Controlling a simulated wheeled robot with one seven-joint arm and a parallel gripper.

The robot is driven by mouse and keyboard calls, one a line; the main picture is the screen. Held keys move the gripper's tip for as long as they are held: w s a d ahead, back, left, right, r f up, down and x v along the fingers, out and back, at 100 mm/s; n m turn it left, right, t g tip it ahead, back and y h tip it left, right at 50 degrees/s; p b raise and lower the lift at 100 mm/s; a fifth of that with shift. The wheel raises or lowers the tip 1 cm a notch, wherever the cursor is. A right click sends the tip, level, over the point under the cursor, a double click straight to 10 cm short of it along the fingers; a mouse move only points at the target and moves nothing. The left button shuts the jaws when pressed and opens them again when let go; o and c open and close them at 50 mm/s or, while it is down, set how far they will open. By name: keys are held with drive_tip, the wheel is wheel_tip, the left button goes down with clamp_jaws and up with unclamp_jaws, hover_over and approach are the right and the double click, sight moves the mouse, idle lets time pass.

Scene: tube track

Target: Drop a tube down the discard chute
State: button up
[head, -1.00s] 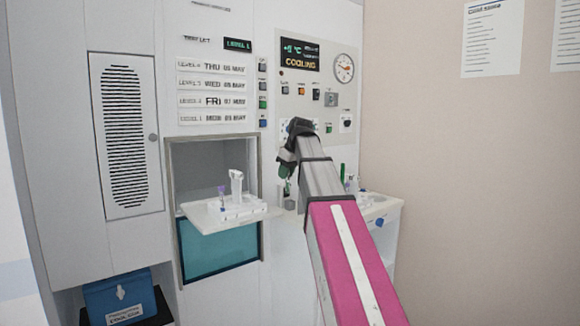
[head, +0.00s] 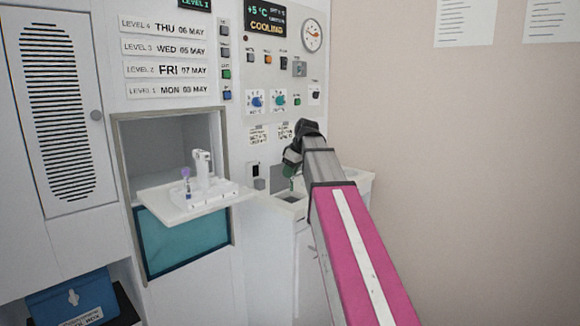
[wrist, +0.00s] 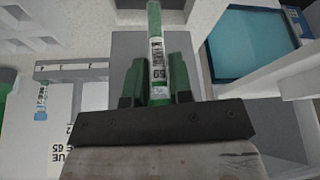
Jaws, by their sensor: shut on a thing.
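My gripper (head: 291,170) is shut on a tube and held low over the right-hand counter. In the wrist view its two green fingers (wrist: 160,82) close on the tube (wrist: 155,50), which has a green end and a white label reading 65. A grey recessed surface (wrist: 125,50) lies behind the tube. In the head view a dark opening (head: 289,199) shows in the counter just below the gripper; I cannot tell whether the tube's lower end is in it. No chute label is readable.
A pull-out shelf (head: 160,212) left of the gripper carries a white rack (head: 215,192) with a purple-capped tube (head: 187,182). A control panel (head: 280,60) rises behind the gripper. A blue box (head: 70,300) sits low at left.

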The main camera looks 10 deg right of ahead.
drive_tip(key=shift+a+f, duration=0.1)
drive_tip(key=shift+f, duration=2.3)
drive_tip(key=o, duration=0.8)
drive_tip(key=shift+r, duration=0.1)
drive_tip(key=v, duration=1)
drive_tip(key=shift+s+r, duration=0.15)
drive_tip(key=shift+r, duration=0.15)
drive_tip(key=shift+s, duration=0.1)
